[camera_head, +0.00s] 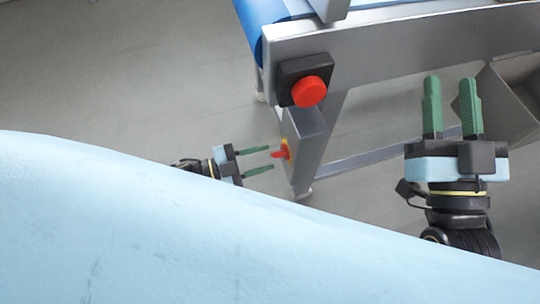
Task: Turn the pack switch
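A red switch handle (281,153) with a yellow plate behind it sits low on the grey post of a metal frame. I take it for the pack switch; no label shows. My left gripper (270,159) is open, its green fingers pointing right at the switch. The fingertips are close to the handle, one above and one below its level; I cannot tell if they touch. My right gripper (453,106) is open and empty at the right, its green fingers pointing up, away from the switch.
A red push button (308,91) on a black box is mounted higher on the frame. A blue conveyor belt (258,14) runs at the top. A grey metal bin (510,95) stands behind my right gripper. Grey floor (120,80) at the left is clear.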

